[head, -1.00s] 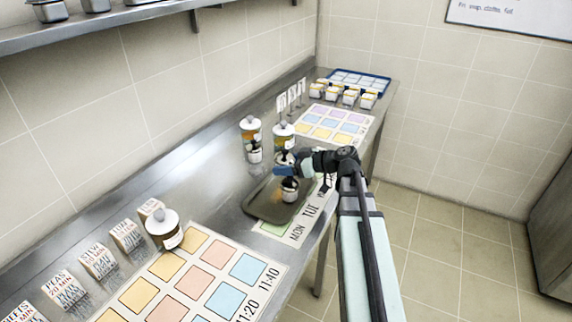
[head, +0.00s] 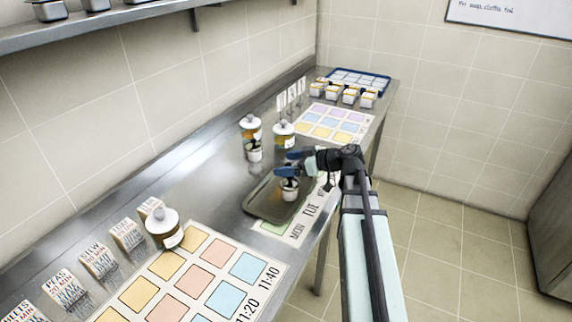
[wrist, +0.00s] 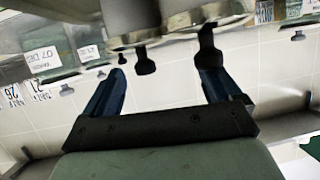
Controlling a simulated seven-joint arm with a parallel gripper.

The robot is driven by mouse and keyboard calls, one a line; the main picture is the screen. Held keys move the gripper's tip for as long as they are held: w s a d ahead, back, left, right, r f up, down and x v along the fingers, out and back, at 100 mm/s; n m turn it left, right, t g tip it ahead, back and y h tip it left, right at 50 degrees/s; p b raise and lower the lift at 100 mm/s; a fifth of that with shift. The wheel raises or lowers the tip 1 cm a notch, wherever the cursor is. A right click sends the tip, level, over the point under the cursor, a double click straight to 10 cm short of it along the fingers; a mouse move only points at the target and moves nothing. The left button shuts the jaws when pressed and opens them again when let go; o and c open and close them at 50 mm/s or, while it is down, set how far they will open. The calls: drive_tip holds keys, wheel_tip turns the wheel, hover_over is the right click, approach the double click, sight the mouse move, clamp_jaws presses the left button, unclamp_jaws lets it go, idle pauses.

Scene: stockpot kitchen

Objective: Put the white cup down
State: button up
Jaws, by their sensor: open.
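A small white cup (head: 289,190) with a dark band stands upright on the dark tray (head: 262,210) on the steel counter. My gripper (head: 288,172) is just above and behind the cup in the head view. I cannot tell whether a finger still touches it. In the wrist view my gripper (wrist: 160,82) has its two blue fingers spread wide, with nothing between them. The cup does not show clearly in the wrist view. A second similar cup (head: 254,154) stands further back on the counter, in front of a lidded jar.
Two lidded jars (head: 283,140) stand behind the tray, and another jar (head: 163,232) stands front left beside small labelled cards (head: 97,260). Coloured grid sheets (head: 200,285) lie in front and behind. White tubs (head: 350,96) and a blue tray (head: 352,80) are at the far end.

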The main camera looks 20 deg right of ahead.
drive_tip(key=v, duration=1.1)
drive_tip(key=shift+o, duration=0.4)
